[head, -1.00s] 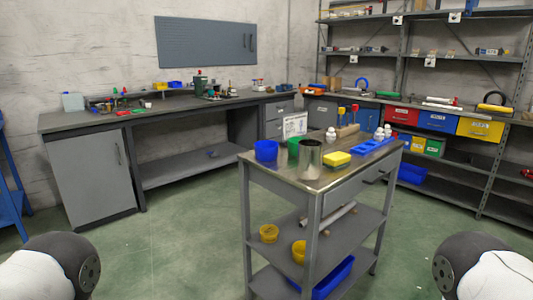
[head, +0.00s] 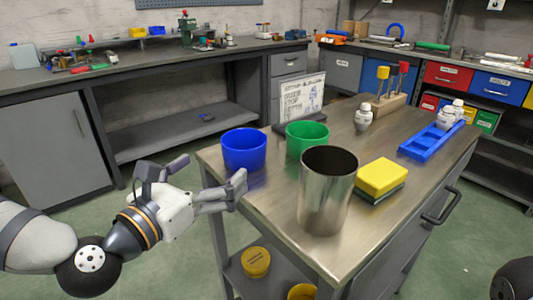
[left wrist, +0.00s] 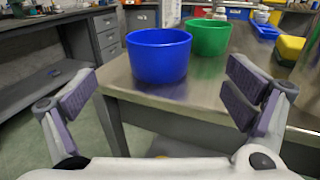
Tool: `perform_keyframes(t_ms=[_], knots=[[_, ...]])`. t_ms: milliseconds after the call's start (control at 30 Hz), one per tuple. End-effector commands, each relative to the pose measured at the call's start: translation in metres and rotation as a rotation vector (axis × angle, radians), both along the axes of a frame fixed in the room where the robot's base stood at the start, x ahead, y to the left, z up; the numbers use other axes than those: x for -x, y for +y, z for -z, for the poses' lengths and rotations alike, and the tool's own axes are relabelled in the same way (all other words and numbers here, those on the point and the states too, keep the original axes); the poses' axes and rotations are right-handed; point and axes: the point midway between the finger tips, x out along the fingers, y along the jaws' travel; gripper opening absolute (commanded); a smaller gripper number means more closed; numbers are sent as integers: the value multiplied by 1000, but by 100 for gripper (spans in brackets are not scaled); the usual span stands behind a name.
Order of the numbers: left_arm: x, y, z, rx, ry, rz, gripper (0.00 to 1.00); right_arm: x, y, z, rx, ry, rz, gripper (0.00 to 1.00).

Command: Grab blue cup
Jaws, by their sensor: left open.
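The blue cup (head: 244,150) stands upright on the near left corner of the metal cart top (head: 268,206). It also shows in the left wrist view (left wrist: 158,56), ahead of and between my fingers. My left gripper (head: 212,178) is open and empty, at the cart's left edge, short of the cup and apart from it. Its two fingers show spread wide in the left wrist view (left wrist: 160,98). My right gripper is not in view; only a dark part of my arm shows at the lower right.
A green cup (head: 307,138) stands just right of the blue cup. A tall metal cylinder (head: 326,190), a yellow sponge (head: 380,176), a blue tray (head: 430,142) and a sign (head: 302,98) are also on the cart. Yellow round containers (head: 256,262) sit on the lower shelf.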

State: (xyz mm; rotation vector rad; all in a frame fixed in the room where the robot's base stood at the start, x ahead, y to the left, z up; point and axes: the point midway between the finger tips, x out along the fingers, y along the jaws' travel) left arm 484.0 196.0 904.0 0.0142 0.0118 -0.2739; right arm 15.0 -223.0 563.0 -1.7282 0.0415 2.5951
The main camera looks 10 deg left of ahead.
Motion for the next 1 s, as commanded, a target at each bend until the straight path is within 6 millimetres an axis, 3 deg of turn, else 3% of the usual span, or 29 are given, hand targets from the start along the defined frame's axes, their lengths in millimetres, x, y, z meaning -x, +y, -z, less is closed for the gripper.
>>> perform_keyframes(t_ms=[200, 600, 900, 1000], knots=[[-43, -11, -4, 16, -10, -3, 97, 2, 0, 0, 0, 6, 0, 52], [-107, -26, -2, 14, -6, -3, 97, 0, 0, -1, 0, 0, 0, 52], [-117, -28, -2, 17, -4, -4, 97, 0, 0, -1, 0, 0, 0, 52], [-116, -28, -2, 17, -4, -4, 74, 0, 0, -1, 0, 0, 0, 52]])
